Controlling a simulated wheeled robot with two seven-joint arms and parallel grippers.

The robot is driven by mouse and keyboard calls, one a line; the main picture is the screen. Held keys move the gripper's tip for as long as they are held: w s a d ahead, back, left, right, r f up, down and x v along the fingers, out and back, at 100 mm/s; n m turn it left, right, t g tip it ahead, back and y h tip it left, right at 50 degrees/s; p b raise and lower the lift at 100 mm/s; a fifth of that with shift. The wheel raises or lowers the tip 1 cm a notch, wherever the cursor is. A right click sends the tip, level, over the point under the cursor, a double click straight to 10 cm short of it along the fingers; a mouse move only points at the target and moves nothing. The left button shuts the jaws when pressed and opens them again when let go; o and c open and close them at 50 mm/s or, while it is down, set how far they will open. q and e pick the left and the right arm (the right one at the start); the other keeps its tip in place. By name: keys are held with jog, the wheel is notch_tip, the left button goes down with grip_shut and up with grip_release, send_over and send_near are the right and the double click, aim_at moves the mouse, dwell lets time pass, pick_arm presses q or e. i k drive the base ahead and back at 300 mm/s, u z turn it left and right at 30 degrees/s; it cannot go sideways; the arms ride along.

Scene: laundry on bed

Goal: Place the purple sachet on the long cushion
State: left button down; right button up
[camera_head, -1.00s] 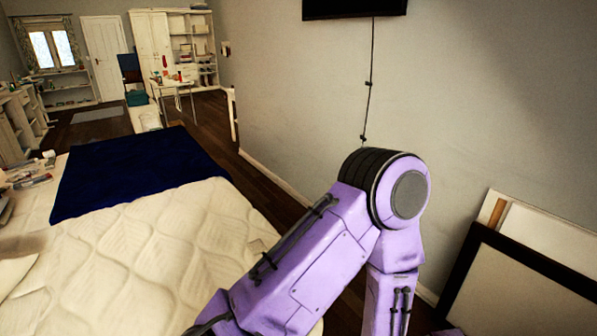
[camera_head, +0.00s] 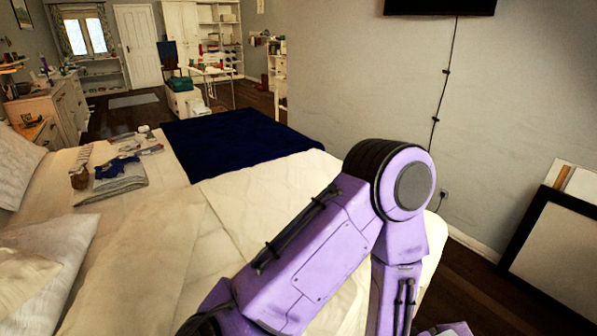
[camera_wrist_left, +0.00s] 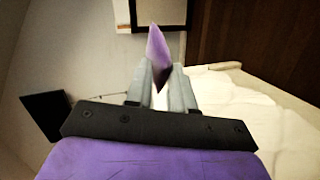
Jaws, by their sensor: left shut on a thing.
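The purple sachet (camera_wrist_left: 156,50) shows in the left wrist view, upright and pinched between the fingertips of my left gripper (camera_wrist_left: 161,78). It is held in the air, with the pale bed off to the right. Neither the sachet nor any gripper shows in the head view; a purple arm of mine crosses the lower middle there. Pale cushions lie at the left of the bed in the head view: a grey one (camera_head: 18,165), a pale one (camera_head: 58,235) and a cream one (camera_head: 22,277) cut by the edge.
The bed (camera_head: 150,260) has a dark blue blanket (camera_head: 235,138) across its far end. A framed panel (camera_head: 560,255) leans against the right wall.

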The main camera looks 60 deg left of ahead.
aim_at(114, 255)
jog(key=k, duration=0.2)
jog(key=u, duration=1.95)
jog(key=i, duration=0.45)
jog(key=z, duration=0.05)
